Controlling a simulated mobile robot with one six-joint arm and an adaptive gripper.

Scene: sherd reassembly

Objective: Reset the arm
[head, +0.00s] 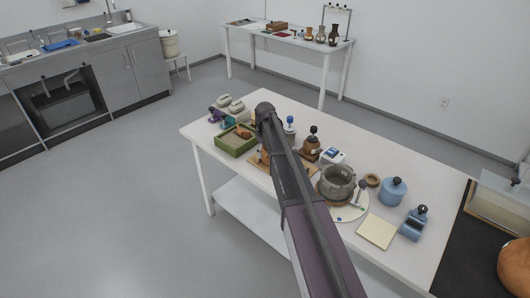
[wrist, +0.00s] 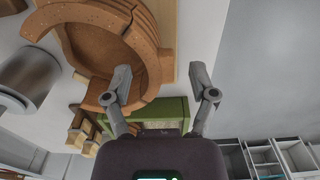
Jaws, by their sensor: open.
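A broken terracotta vessel (wrist: 145,45) with an open, stepped edge fills the upper left of the wrist view. The left finger overlaps its rim in the picture; I cannot tell whether they touch. In the head view my arm reaches out over the white table (head: 345,135) and hides the gripper and most of the vessel. A wooden board (head: 312,168) lies under that area.
A green sand box (head: 236,152) stands left of my arm. Open floor lies left of the table.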

